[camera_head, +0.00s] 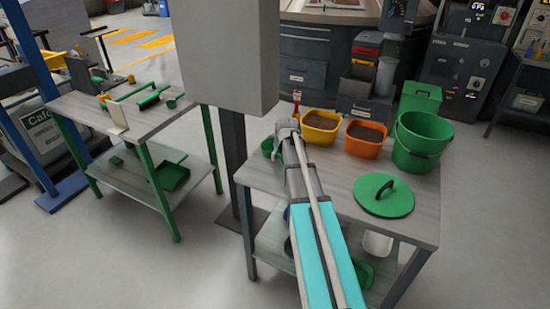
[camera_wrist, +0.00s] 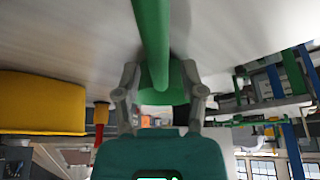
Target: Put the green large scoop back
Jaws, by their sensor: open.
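The green large scoop (camera_wrist: 152,40) shows close up in the wrist view, its long handle-like part running down from the top edge to a wider green part between my fingers. My gripper (camera_wrist: 160,85) has its fingers apart, one on each side of the green part; I cannot tell whether they touch it. In the head view my gripper (camera_head: 284,130) is at the far left part of the near table (camera_head: 325,205), and a bit of green (camera_head: 267,146), likely the scoop, shows beside it. My arm hides most of it.
A yellow tub (camera_head: 321,128), an orange tub (camera_head: 366,139) and a green bucket (camera_head: 422,141) stand along the table's back. A green lid (camera_head: 384,196) lies at the right. A grey box on a post (camera_head: 228,55) rises left of my arm. Another table (camera_head: 125,115) holds green tools.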

